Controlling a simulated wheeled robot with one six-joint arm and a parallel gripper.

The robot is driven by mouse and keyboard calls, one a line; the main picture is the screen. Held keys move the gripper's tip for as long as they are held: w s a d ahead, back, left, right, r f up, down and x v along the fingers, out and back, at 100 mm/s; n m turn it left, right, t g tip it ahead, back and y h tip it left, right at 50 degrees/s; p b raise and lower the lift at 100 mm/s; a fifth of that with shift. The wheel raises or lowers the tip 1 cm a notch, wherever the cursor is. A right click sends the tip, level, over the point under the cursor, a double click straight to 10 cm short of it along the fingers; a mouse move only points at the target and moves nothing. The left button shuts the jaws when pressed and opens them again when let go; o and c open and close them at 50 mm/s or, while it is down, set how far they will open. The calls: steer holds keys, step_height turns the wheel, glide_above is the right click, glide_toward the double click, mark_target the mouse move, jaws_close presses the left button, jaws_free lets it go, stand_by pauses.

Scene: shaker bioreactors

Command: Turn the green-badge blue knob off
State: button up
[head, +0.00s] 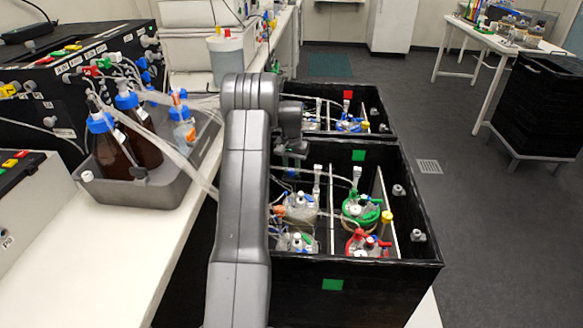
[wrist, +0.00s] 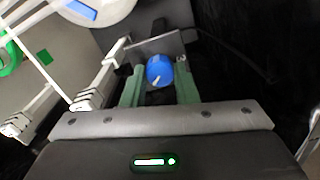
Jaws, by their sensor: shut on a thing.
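The blue knob (wrist: 159,70) shows in the wrist view, with a pale pointer mark towards the lower edge of its face. My gripper (wrist: 160,86) has its two green fingers on either side of the knob and is shut on it. In the head view my gripper (head: 292,160) is at the left inner side of the black box (head: 420,240) with green badges (head: 358,155).
Bottles with coloured caps and tubes (head: 362,208) stand in the box close to my gripper. A second black box with a red badge (head: 348,95) is behind. A grey tray of brown bottles (head: 160,190) stands on the left bench.

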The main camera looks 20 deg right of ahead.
mark_target(292, 170)
steer(key=m, duration=0.3)
steer(key=shift+m, duration=2.2)
steer(key=o, duration=1)
steer(key=shift+r, duration=0.1)
step_height(292, 170, up, 14)
steer(key=shift+f, duration=0.15)
steer(key=shift+f, duration=0.1)
